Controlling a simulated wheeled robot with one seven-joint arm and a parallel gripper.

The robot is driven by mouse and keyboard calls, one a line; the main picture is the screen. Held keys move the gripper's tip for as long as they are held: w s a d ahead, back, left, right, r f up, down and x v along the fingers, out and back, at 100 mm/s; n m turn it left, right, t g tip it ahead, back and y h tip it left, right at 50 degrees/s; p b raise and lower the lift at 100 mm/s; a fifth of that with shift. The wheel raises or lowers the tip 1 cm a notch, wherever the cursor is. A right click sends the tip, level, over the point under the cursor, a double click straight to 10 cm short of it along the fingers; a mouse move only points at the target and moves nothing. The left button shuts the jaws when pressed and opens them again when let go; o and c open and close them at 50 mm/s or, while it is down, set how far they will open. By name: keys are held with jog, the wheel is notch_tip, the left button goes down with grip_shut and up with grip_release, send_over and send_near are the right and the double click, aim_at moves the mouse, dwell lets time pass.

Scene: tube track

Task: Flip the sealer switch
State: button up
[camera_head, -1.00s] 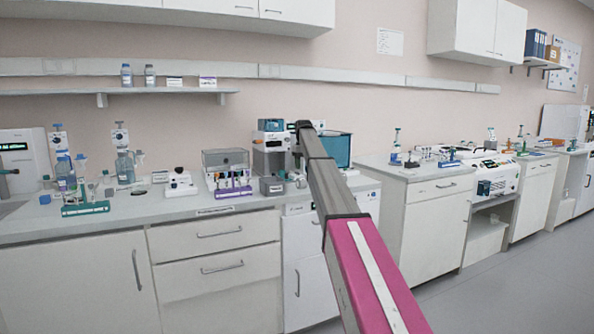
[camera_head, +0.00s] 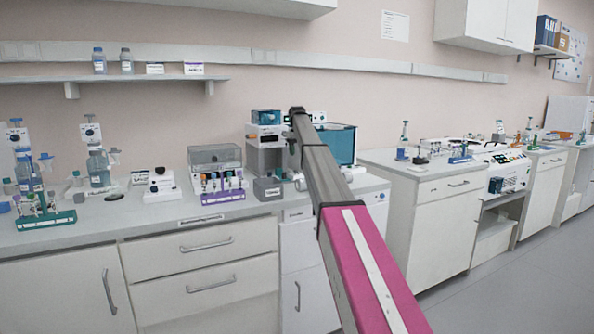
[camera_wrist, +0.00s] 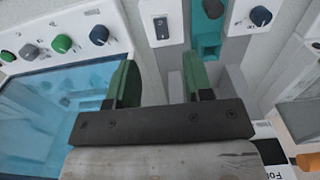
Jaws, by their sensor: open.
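A black rocker switch (camera_wrist: 161,27) on a white plate shows at the top of the wrist view. It sits beside a grey device with a teal channel (camera_wrist: 207,32), which appears to be the sealer. In the head view a grey and white device with a teal top (camera_head: 266,135) stands on the counter behind my arm; its switch cannot be made out there. My gripper (camera_wrist: 160,75) is open, its two green fingers apart with nothing between them. The switch lies beyond the fingertips, roughly in line with the gap. My arm hides the gripper in the head view.
A blue-tinted clear box (camera_wrist: 60,110) under a panel of knobs is close on the left in the wrist view. A tube rack (camera_head: 222,190) and a small grey box (camera_head: 267,188) stand left of my arm. The floor (camera_head: 480,300) is clear at right.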

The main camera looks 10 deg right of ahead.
aim_at(297, 172)
notch_tip(297, 172, down, 9)
jog(key=shift+f, duration=0.1)
dwell(0.3)
